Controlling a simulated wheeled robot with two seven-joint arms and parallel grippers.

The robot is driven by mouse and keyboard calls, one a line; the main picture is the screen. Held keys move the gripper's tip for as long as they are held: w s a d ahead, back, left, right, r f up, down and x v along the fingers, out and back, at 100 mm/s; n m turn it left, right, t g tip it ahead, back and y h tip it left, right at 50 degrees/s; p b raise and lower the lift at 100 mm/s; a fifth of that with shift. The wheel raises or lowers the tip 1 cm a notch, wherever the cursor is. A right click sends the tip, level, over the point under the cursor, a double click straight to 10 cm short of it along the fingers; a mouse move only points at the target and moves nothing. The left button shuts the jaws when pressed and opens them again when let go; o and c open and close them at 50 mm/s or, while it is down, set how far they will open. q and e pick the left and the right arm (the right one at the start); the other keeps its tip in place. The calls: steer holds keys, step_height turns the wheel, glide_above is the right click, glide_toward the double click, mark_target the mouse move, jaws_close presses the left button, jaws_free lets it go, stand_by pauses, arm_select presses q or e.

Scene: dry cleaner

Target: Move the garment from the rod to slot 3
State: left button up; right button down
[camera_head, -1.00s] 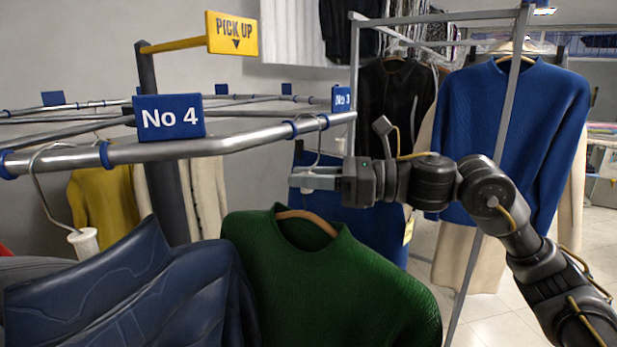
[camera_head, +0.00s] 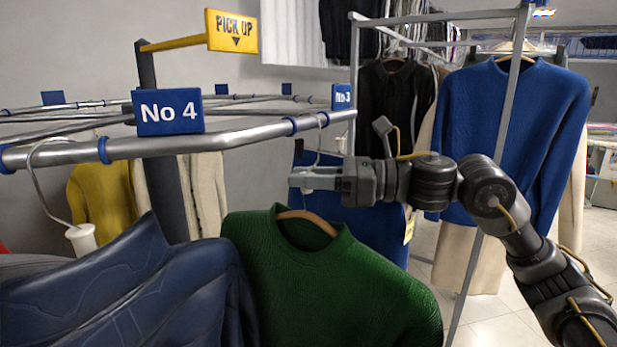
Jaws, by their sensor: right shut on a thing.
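A green sweater (camera_head: 330,275) hangs on a wooden hanger (camera_head: 307,219) at the centre front. The hanger's hook (camera_head: 321,135) reaches up to the carousel rail (camera_head: 240,137), beside a blue clip (camera_head: 291,126) and left of the No 3 sign (camera_head: 341,97). I cannot tell whether the hook bears on the rail. My right gripper (camera_head: 300,180) comes in from the right and is shut on the hanger's neck, just above the sweater's collar. My left gripper is not in view.
A dark blue jacket (camera_head: 130,290) hangs at the front left, close to the green sweater, under the No 4 sign (camera_head: 169,111). A metal rack (camera_head: 490,140) with a blue sweater (camera_head: 510,130) and a black garment (camera_head: 392,110) stands behind my right arm. A PICK UP sign (camera_head: 232,32) stands above the carousel.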

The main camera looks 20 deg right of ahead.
steer(key=c, duration=1.1)
jaws_free()
steer(key=shift+d, duration=0.1)
steer(key=shift+s+d+f+b, duration=0.1)
steer(key=shift+s+d+b, duration=0.05)
steer(key=shift+d+b, duration=0.15)
steer(key=b+v, duration=0.3)
steer(key=v, duration=0.7)
steer(key=shift+b, duration=0.3)
